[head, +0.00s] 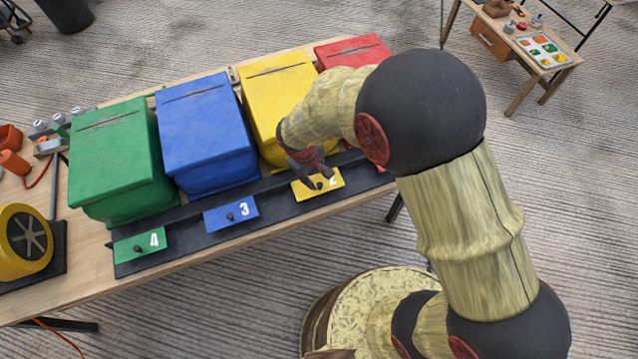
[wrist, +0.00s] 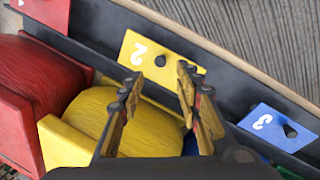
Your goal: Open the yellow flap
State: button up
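The yellow flap (head: 304,192) is a small plate marked 2, set on the black rail in front of the yellow box (head: 278,88).
The blue flap (head: 231,213) marked 3 and the green flap (head: 139,245) marked 4 lie along the same black rail (head: 185,218). Blue (head: 205,125), green (head: 115,155) and red (head: 352,50) boxes stand beside the yellow one. A yellow wheel (head: 24,240) is at the left.

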aim_at(319, 185)
jog(key=b+x, duration=0.3)
jog(key=x, duration=0.5)
jog(key=shift+s, duration=0.1)
jog(key=c, duration=0.3)
grip_shut()
dwell(0.6)
